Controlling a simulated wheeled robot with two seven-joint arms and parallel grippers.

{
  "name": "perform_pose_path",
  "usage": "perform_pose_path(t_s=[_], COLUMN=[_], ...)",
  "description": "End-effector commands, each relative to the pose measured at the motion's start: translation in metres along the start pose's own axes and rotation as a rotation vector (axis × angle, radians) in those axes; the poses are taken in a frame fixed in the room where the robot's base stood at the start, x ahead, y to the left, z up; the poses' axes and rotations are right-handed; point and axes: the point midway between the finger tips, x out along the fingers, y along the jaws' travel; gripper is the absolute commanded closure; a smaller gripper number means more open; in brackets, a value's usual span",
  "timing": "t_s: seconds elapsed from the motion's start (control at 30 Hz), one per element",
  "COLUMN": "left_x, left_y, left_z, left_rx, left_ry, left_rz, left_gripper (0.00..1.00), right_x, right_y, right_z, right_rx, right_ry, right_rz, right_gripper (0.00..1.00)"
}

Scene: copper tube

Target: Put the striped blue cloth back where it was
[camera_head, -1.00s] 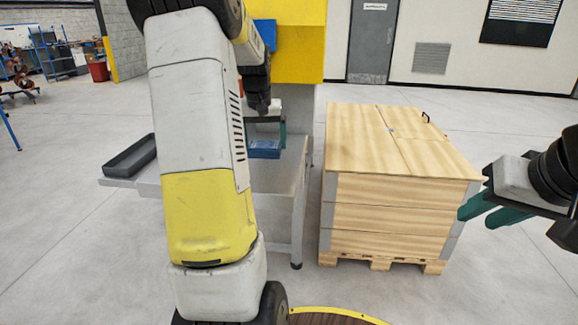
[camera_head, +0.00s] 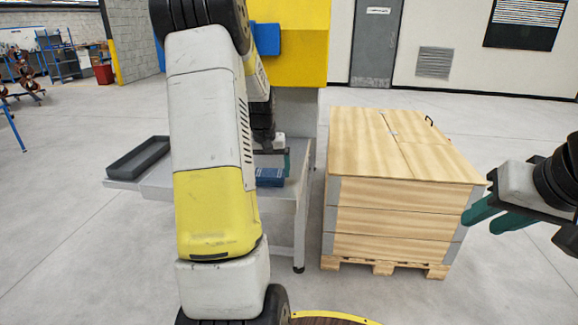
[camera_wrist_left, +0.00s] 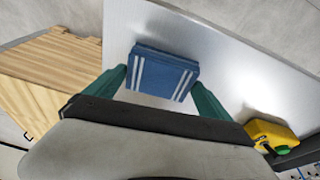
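The folded blue cloth with white stripes (camera_wrist_left: 163,72) lies between the two teal fingers of my left gripper (camera_wrist_left: 162,78) in the left wrist view. The fingers sit against its opposite sides. In the head view the cloth (camera_head: 270,178) is low over the grey table (camera_head: 286,205), below my left gripper (camera_head: 272,160). I cannot tell whether it touches the tabletop. My left arm hides part of the table. My right gripper (camera_head: 481,222) is open and empty at the right, in front of the wooden crate.
A dark grey tray (camera_head: 140,158) is at the table's left end. The wooden crate (camera_head: 390,220) stands on a pallet right of the table. A yellow machine (camera_head: 290,45) rises behind. A yellow box with a green button (camera_wrist_left: 268,135) is on the table.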

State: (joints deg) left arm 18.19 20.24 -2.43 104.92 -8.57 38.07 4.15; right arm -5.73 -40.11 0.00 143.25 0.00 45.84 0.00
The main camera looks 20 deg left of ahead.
Motion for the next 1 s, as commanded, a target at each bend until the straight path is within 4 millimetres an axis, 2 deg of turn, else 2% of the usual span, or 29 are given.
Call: perform_pose_path(t_s=[0.27, 0.37, 0.47, 0.8, 1.0], left_x=[-0.001, -0.008, -0.023, -0.094, -0.118], left_y=[0.0, 0.0, 0.0, 0.0, 0.0], left_z=[0.0, -0.001, -0.002, -0.001, -0.001], left_rx=[0.0, 0.0, 0.0, 0.0, 0.001], left_ry=[0.0, 0.002, 0.004, 0.004, 0.001], left_rz=[0.0, 0.0, 0.0, 0.0, 0.0], left_gripper=[0.0, 0.0, 0.0, 0.0, 0.0], right_x=[0.0, 0.0, 0.0, 0.0, 0.0], right_y=[0.0, 0.0, 0.0, 0.0, 0.0], right_z=[0.0, 0.0, 0.0, 0.0, 0.0], right_rx=[0.0, 0.0, 0.0, 0.0, 0.0], right_ry=[0.0, 0.0, 0.0, 0.0, 0.0], right_rz=[0.0, 0.0, 0.0, 0.0, 0.0], right_gripper=[0.67, 0.67, 0.67, 0.67, 0.67])
